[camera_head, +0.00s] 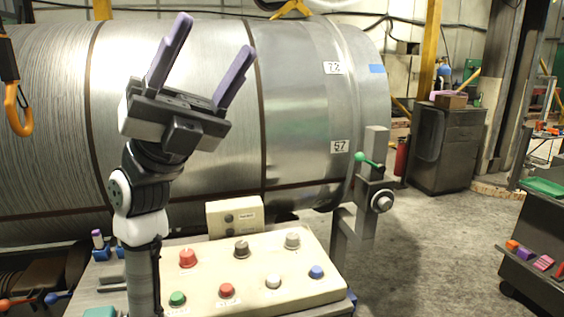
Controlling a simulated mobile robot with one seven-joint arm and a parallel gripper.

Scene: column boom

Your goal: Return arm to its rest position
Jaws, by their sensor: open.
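My gripper (209,52) is raised at the upper left, its two purple-grey fingers pointing up and spread apart. It is open, with nothing between the fingers. My arm (143,220) stands nearly upright below it, left of a control panel. The gripper shows in front of a large shiny metal cylinder (310,110) and is apart from the panel. The arm hides part of the cylinder and the panel's left side.
A cream control panel (205,291) with several coloured buttons lies below. A post (372,200) with a green-knobbed lever stands at its right. An orange hook (17,110) hangs at far left. A dark cart (540,240) stands at right. Grey floor between is clear.

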